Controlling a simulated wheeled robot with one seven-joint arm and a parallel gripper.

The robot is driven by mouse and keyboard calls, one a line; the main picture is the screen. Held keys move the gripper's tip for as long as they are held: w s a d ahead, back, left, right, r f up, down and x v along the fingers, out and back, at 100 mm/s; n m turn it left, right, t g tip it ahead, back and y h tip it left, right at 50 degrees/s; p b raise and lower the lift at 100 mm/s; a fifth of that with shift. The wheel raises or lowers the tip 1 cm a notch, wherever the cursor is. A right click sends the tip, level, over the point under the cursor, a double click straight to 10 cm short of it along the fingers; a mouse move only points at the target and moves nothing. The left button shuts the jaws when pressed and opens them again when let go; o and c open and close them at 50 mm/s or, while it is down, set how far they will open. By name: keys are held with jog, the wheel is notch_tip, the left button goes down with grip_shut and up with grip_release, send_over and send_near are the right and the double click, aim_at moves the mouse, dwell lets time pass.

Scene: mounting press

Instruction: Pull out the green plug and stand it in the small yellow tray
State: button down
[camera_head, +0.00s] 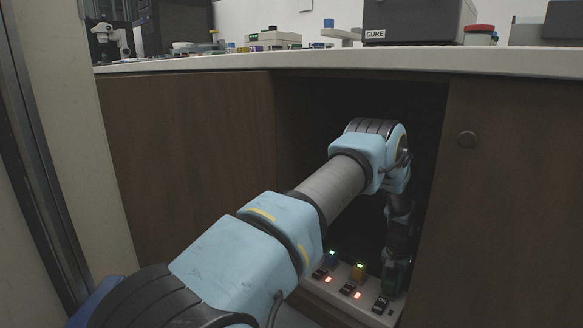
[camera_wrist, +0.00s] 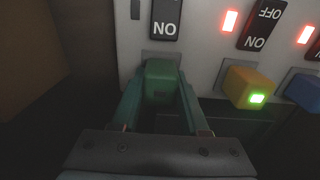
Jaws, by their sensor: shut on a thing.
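The green plug (camera_wrist: 162,82) is between the two fingers of my gripper (camera_wrist: 161,112) in the wrist view. The gripper is shut on it. The plug sits at its socket on the pale power strip (camera_wrist: 202,52), at the strip's near right end in the head view. Whether its pins are fully in cannot be told. In the head view my gripper (camera_head: 396,262) is low inside the dark cabinet opening, and it mostly hides the green plug. I cannot make out a small yellow tray in either view.
A yellow plug (camera_wrist: 243,84) and a blue plug (camera_wrist: 303,91) sit beside the green one on the strip, with rocker switches and red lights. The cabinet's right door (camera_head: 510,190) and the bench top (camera_head: 300,62) bound the opening. Small items stand on the bench.

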aim_at(392, 279)
jog(key=shift+r+p, duration=1.9)
jog(key=shift+r, duration=0.95)
jog(key=shift+r+p, duration=1.55)
jog(key=shift+r, duration=0.45)
